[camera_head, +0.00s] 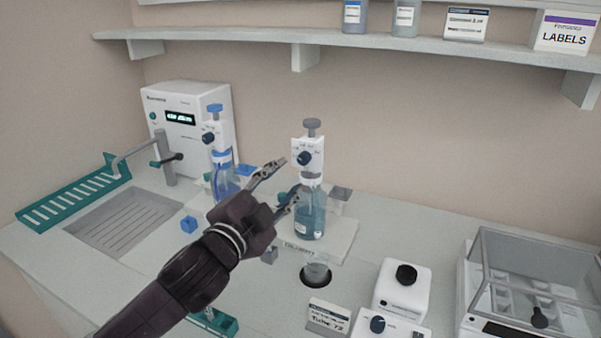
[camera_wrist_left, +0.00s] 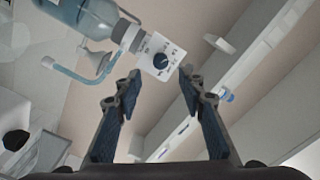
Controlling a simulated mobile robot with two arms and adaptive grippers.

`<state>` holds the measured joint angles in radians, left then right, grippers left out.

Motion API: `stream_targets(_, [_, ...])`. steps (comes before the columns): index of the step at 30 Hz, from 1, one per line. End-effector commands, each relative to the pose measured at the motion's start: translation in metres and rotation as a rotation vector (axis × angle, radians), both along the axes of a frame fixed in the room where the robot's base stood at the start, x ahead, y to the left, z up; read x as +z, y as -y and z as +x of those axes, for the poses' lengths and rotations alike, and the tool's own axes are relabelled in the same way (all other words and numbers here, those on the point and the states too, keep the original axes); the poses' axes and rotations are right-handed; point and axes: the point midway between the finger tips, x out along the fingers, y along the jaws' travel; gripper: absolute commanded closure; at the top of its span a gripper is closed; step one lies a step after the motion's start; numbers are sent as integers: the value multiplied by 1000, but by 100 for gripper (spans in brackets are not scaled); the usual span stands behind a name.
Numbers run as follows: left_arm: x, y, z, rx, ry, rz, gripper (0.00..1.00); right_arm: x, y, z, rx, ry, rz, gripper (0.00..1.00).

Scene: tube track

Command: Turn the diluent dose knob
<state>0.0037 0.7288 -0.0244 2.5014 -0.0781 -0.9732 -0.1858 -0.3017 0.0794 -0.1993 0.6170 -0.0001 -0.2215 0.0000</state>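The diluent dispenser is a bottle of blue-grey liquid (camera_head: 311,214) with a white head and a grey plunger top (camera_head: 313,126). Its dark round dose knob (camera_head: 304,158) is on the front of the white head. The knob also shows in the left wrist view (camera_wrist_left: 160,61), beyond and between my fingertips. My left gripper (camera_head: 288,176) is open and empty, just below and left of the knob in the head view, apart from it. Its fingers also show spread in the left wrist view (camera_wrist_left: 158,76). My right gripper is not in view.
A second dispenser (camera_head: 222,170) with a blue top stands to the left, before a white machine (camera_head: 187,100). White devices with dark knobs (camera_head: 401,290) stand at front right. A shelf (camera_head: 250,39) runs above.

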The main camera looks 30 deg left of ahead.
Motion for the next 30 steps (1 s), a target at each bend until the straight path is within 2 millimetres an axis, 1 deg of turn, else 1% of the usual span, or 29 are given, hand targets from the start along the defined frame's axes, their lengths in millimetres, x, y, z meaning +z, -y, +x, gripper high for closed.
stream_targets(4, [3, -1, 15, 1, 2, 0, 63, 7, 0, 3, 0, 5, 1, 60])
stream_targets(7, [4, -2, 31, 1, 2, -1, 63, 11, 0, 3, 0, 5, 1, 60])
stream_targets(12, [4, -3, 56, 1, 2, 0, 63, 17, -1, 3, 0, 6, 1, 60])
stream_targets(15, [3, -4, 66, 1, 0, -1, 63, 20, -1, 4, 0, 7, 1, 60])
stream_targets(21, [2, -4, 76, 1, 1, 0, 63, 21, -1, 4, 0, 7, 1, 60])
stream_targets(28, [1, -4, 76, 0, 0, 0, 63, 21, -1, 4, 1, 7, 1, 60])
stream_targets(29, [1, -4, 76, 0, 0, 0, 65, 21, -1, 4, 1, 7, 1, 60])
stream_targets(30, [1, -4, 76, 0, 0, 0, 70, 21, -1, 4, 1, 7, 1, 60])
